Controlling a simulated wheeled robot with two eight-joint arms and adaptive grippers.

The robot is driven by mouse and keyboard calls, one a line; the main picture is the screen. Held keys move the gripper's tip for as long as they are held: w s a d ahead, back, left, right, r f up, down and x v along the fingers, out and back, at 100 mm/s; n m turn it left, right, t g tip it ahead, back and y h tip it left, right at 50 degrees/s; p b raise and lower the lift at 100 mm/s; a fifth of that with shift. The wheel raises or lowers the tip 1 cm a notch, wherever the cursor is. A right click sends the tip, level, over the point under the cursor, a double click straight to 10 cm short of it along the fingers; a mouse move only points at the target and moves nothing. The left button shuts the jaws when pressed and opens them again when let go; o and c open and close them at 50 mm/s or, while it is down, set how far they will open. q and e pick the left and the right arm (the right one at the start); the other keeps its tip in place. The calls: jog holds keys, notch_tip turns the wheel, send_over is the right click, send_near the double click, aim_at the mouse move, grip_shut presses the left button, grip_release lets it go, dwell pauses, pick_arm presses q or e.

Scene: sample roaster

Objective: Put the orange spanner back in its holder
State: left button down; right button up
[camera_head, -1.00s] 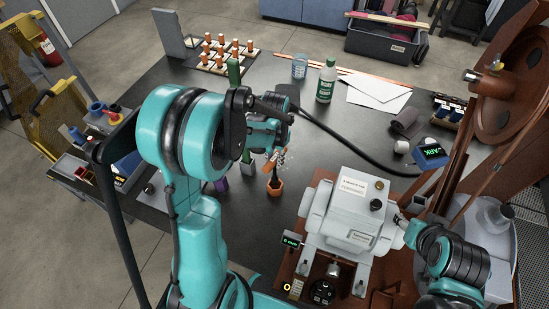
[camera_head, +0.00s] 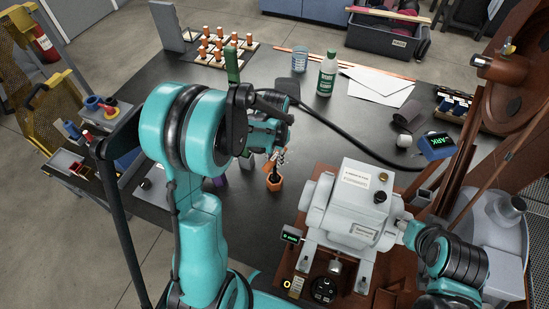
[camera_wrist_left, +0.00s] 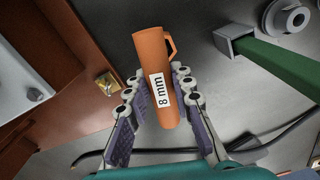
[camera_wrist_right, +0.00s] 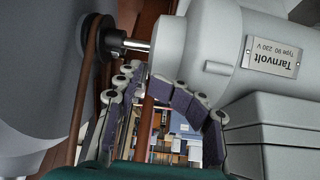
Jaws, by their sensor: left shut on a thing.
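The orange spanner (camera_wrist_left: 155,65), marked "8 mm", stands lengthwise between the fingers of my left gripper (camera_wrist_left: 162,115) in the left wrist view. The gripper is shut on it. In the head view an orange hexagonal end (camera_head: 275,183) shows just below my left gripper (camera_head: 277,155), above the dark table. A green bar (camera_wrist_left: 280,65) meets a grey square socket (camera_wrist_left: 235,38) in the left wrist view, apart from the spanner. I cannot tell which piece is the orange spanner's holder. My right gripper (camera_wrist_right: 160,95) is open beside the grey motor (camera_wrist_right: 205,45), with nothing clearly between its fingers.
The motor (camera_head: 350,215) stands on a brown base right of my left gripper. A black cable (camera_head: 345,140) crosses the table. A green bottle (camera_head: 327,73), glass (camera_head: 300,60) and white papers (camera_head: 380,87) stand or lie farther back. A purple piece (camera_head: 220,181) shows beside my left arm.

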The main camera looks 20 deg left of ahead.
pick_arm(q)
jog(key=shift+f, duration=0.1)
pick_arm(e)
jog(key=shift+f, duration=0.1)
pick_arm(q)
jog(key=shift+f+b, duration=1.3)
jog(key=shift+f, duration=0.1)
pick_arm(e)
jog(key=shift+f, duration=1.2)
pick_arm(q)
jog(key=c, duration=1.2)
grip_release()
jog(key=shift+r, duration=0.1)
jog(key=shift+r, duration=3.95)
